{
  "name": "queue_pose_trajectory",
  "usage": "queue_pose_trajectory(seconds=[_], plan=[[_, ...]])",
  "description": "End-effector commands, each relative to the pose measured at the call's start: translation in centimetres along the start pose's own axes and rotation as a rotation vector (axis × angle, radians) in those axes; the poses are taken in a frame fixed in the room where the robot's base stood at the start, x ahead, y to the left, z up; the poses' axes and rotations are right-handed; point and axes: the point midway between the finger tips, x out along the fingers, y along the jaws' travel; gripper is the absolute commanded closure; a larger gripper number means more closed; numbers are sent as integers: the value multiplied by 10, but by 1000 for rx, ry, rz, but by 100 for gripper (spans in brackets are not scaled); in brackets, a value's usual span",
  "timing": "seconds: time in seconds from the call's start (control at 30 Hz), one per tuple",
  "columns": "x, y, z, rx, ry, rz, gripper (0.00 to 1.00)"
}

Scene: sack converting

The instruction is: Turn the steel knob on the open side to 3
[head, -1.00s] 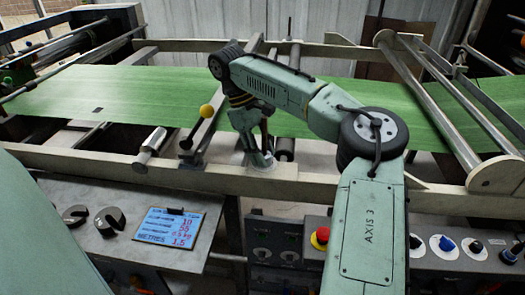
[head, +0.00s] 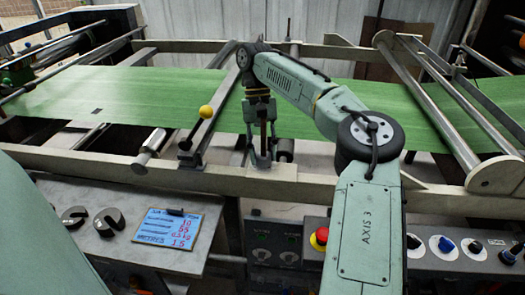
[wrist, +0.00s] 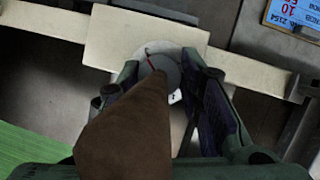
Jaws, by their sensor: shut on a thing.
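The steel knob (wrist: 163,70) shows in the wrist view as a grey round with a red mark, on a pale round dial by a cream plate. My gripper (wrist: 168,80) has a finger on each side of it and is shut on it. A tapering brown shape (wrist: 130,130) hides the near part of the knob; I cannot tell what it is. A small white label (wrist: 175,97) shows beside the knob, but its figure is unclear. In the head view my gripper (head: 262,157) points down at the cream rail and hides the knob.
The cream rail (head: 100,168) runs along the machine, with green sheet (head: 60,95) behind it. A yellow-ball lever (head: 206,111) stands left of my gripper.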

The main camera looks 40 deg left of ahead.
Motion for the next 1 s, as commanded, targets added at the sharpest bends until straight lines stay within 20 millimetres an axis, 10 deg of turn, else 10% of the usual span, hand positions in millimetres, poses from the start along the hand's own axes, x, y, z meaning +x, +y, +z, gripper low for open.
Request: queue_pose_trajectory(seconds=[0.7, 0.73, 1.0], plan=[[0, 2, 0, 73, -1, -28, 94], [0, 2, 0, 72, -1, -28, 65], [0, 1, 0, 70, -2, -28, 47]])
